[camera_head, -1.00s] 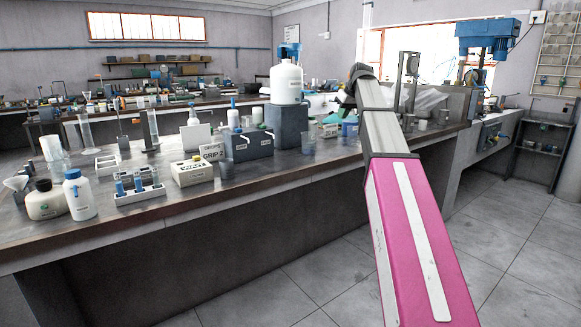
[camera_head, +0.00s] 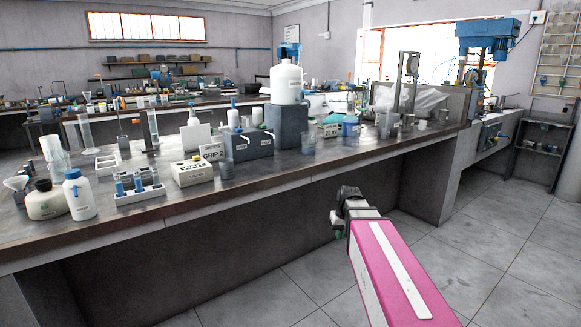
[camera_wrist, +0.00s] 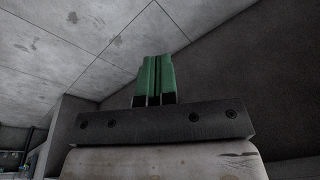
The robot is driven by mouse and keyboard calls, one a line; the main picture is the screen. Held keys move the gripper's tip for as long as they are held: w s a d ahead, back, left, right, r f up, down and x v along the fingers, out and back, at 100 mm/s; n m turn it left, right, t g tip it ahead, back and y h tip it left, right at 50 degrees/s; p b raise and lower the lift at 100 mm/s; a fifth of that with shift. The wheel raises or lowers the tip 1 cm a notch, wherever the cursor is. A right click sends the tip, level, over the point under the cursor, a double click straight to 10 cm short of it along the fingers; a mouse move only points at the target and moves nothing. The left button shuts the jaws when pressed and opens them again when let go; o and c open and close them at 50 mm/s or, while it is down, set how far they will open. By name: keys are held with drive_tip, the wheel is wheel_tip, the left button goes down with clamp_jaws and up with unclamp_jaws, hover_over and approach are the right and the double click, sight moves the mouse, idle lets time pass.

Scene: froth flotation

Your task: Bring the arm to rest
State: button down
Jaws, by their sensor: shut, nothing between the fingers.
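My gripper shows in the wrist view as two green fingers (camera_wrist: 154,80) pressed together with nothing between them. Behind them in that view are the pale tiled floor and the dark front of the bench. In the head view my pink arm reaches up from the bottom right. Its dark wrist end is in front of the bench and below the top's front edge, over the floor. A small bit of green shows at the end of the arm (camera_head: 337,219), apart from the bench.
The long bench (camera_head: 250,190) carries bottles, racks, a box labelled GRIP 2 and a large white bottle (camera_head: 286,82) on a dark block. A blue machine (camera_head: 488,38) stands at the back right. Tiled floor (camera_head: 500,240) is clear on the right.

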drive_tip(key=s+f+m+g+h, duration=0.1)
drive_tip(key=s+f, duration=1.1)
drive_tip(key=s, duration=0.2)
drive_tip(key=shift+s, duration=0.4)
